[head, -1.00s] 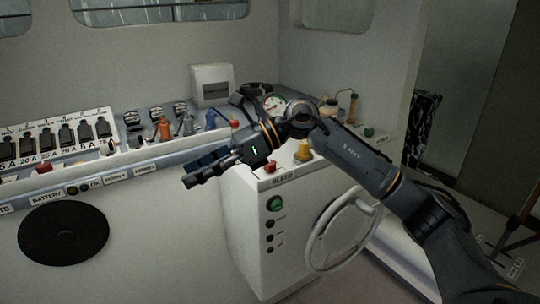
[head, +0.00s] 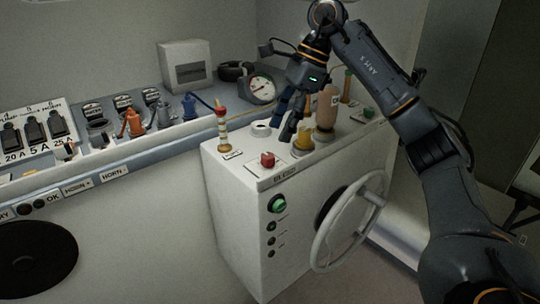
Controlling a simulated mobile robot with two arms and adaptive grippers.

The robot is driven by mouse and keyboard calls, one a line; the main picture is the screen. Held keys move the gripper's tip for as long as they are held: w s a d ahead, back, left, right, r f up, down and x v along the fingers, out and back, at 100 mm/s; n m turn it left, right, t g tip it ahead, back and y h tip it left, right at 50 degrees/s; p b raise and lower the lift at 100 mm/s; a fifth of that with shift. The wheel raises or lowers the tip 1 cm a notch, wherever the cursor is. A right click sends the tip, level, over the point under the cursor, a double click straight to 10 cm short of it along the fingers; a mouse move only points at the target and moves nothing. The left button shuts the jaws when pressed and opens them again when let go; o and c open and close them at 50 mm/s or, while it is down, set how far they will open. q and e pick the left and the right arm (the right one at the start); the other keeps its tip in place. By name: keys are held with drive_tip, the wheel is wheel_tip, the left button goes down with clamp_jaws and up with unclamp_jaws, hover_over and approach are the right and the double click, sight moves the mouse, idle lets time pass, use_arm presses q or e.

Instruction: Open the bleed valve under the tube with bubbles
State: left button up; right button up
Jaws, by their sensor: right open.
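My right gripper (head: 285,122) hangs fingers down over the white console top (head: 240,165), open, just left of a yellow knob (head: 303,139). I cannot tell whether it touches the knob. A red knob (head: 267,160) sits at the front edge, and a front label (head: 284,178) below it seems to read BLEED. A thin tube with a red top (head: 222,122) stands at the console's left on a yellow base. A second thin upright piece with a green top (head: 346,84) stands at the back right. Bubbles cannot be made out in either. My left gripper is not in view.
A tan bottle (head: 327,106) stands close right of my right gripper. A white cap (head: 261,129) and a round gauge (head: 260,89) lie to its left. A steering wheel (head: 350,222) sticks out from the console front. A switch panel (head: 34,131) is at left.

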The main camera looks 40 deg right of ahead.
sight(268, 155)
drive_tip(key=x, duration=0.5)
drive_tip(key=shift+w+a+f, duration=0.1)
drive_tip(key=shift+f, duration=0.3)
drive_tip(key=shift+a+f, duration=0.15)
drive_tip(key=shift+f, duration=0.1)
drive_tip(key=shift+w+f, duration=0.1)
drive_tip(key=shift+f, duration=0.1)
drive_tip(key=shift+a, duration=0.1)
drive_tip(key=c, duration=1)
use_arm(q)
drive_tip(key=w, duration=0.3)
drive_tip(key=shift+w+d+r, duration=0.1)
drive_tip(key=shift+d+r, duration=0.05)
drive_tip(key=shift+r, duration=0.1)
use_arm(e)
clamp_jaws()
